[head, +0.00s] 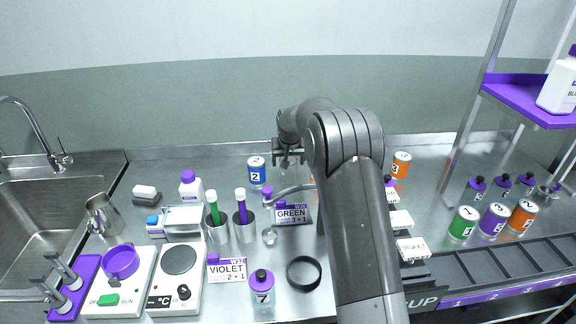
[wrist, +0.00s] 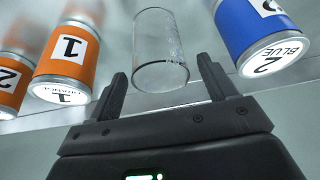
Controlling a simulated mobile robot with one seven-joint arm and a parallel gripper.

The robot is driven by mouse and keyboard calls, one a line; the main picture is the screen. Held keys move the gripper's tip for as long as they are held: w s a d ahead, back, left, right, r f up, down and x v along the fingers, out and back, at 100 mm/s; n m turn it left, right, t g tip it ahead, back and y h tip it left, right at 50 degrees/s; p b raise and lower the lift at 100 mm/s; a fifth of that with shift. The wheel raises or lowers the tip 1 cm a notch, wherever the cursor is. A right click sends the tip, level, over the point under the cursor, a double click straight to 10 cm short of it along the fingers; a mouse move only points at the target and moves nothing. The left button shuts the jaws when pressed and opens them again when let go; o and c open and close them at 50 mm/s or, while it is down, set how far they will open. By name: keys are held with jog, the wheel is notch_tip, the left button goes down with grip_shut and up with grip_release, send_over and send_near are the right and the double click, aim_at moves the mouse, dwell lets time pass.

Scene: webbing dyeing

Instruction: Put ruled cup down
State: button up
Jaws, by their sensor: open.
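The ruled cup (wrist: 160,48) is a clear glass cylinder, seen in the wrist view just beyond and between my fingertips. Faint marks show on its wall. My gripper (wrist: 163,78) is open, with one finger on each side of the cup and a gap visible beside it. In the head view my gripper (head: 288,152) is at the back of the bench, right of the blue can (head: 256,170). I cannot make out the cup clearly there.
In the wrist view, orange cans, including one marked 1 (wrist: 68,62), stand left of the cup, and the blue can (wrist: 262,38) stands close on the right. A curved metal spout (head: 290,189) and a GREEN card (head: 292,215) are in front of my gripper.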

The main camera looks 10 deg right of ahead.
jog(key=s+d+r, duration=0.2)
jog(key=s+r, duration=1.1)
jog(key=r, duration=0.3)
jog(key=s+d+r, duration=0.1)
jog(key=s+r, duration=0.2)
jog(key=s, duration=0.4)
jog(key=s+d+r, duration=0.1)
jog(key=s+r, duration=0.1)
jog(key=s, duration=0.4)
jog(key=s+d+f, duration=0.1)
jog(key=s+f, duration=0.1)
jog(key=s, duration=1)
jog(key=s+d+f+t, duration=0.1)
jog(key=s+f, duration=0.1)
jog(key=s, duration=1.1)
jog(key=shift+f, duration=0.2)
jog(key=shift+d, duration=0.1)
